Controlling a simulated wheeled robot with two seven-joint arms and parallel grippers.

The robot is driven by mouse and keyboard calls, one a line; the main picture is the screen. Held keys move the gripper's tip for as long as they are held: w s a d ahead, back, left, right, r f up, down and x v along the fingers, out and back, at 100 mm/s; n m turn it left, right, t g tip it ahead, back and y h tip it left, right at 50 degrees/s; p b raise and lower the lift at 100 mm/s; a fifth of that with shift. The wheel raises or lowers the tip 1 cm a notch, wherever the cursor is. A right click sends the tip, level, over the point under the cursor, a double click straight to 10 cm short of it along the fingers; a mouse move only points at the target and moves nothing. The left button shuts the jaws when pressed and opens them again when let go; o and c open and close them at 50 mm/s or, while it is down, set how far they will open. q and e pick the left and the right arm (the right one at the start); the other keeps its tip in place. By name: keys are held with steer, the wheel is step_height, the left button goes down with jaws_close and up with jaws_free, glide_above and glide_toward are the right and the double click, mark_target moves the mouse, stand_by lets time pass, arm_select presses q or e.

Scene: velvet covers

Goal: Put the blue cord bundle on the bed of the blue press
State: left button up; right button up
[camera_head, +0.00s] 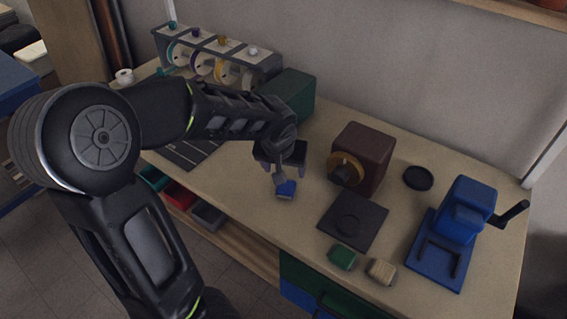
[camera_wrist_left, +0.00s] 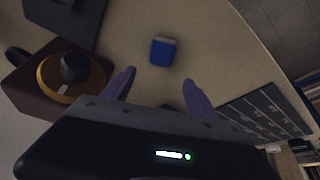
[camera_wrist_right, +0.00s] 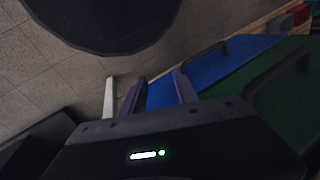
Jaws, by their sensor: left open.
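The small blue cord bundle (camera_head: 287,190) lies on the bench top near the front edge; in the left wrist view it (camera_wrist_left: 163,51) sits just beyond the fingertips. My left gripper (camera_head: 288,176) is above and beside it, with its fingers (camera_wrist_left: 158,78) apart and nothing between them. The blue press (camera_head: 467,205) stands at the right end of the bench, with a black handle on its right. Its flat blue bed (camera_head: 432,265) is empty. My right gripper (camera_wrist_right: 160,76) has its fingers apart and is empty, low in front of blue and green drawer fronts.
A brown box with a yellow wheel (camera_head: 372,150), a dark square mat (camera_head: 352,222) and a round black dish (camera_head: 418,178) stand between bundle and press. A green bundle (camera_head: 342,257) and a tan bundle (camera_head: 381,271) lie near the front edge. A spool rack (camera_head: 215,60) stands behind.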

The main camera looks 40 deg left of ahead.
arm_select(q)
steer(key=v, duration=0.2)
steer(key=shift+s+r, duration=0.15)
steer(key=shift+r, duration=0.2)
steer(key=shift+o, duration=0.5)
